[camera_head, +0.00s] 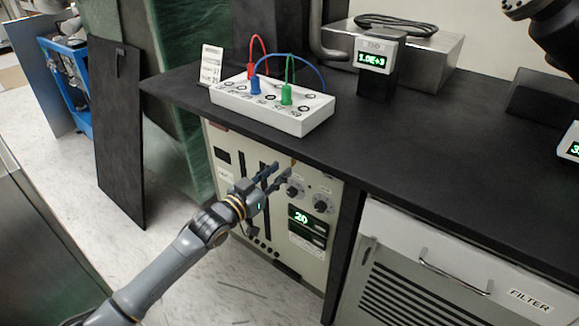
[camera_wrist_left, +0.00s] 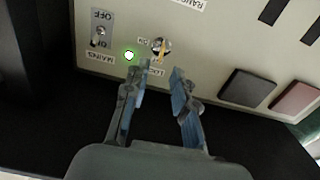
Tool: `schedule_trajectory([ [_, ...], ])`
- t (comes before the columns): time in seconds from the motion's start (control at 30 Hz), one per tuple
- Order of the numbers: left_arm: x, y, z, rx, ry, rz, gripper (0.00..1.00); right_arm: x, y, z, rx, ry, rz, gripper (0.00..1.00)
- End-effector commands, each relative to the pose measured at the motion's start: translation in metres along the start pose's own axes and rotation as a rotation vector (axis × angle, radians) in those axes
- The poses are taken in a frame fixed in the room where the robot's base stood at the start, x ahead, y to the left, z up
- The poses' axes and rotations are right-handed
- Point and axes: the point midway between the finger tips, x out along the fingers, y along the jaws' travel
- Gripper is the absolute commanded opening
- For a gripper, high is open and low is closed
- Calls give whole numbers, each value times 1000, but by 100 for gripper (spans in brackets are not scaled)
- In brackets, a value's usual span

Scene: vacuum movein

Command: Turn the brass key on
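The brass key (camera_wrist_left: 161,47) sits in a round silver lock on the pale control panel (camera_wrist_left: 225,50) in the left wrist view. In the head view it shows as a small brass spot (camera_head: 293,161) near the panel's top edge. My left gripper (camera_wrist_left: 161,71) is open, with its two fingers apart and pointing at the key. The key lies just beyond and between the fingertips, with no clear contact. In the head view my left gripper (camera_head: 282,172) is at the panel front. My right gripper is not in view.
Beside the lock are a lit green lamp (camera_wrist_left: 129,55) and a toggle switch (camera_wrist_left: 100,33). Knobs (camera_head: 320,205) and a display reading 20 (camera_head: 301,217) lie below the key. The black benchtop (camera_head: 435,130) overhangs the panel and carries a white box (camera_head: 305,123) with cables.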

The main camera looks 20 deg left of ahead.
Motion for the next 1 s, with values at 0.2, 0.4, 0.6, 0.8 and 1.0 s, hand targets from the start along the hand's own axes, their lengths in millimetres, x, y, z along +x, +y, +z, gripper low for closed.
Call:
schedule_trajectory([
  [0.2,38,0,1,-2,1,-1,26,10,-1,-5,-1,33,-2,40],
  [0.4,52,0,1,0,0,-1,26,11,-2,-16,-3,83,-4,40],
  [0.6,54,0,0,0,-1,0,26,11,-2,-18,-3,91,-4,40],
  [0.8,54,0,0,0,-1,0,4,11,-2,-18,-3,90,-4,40],
  [1.0,54,0,0,0,-1,0,0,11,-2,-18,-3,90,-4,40],
])
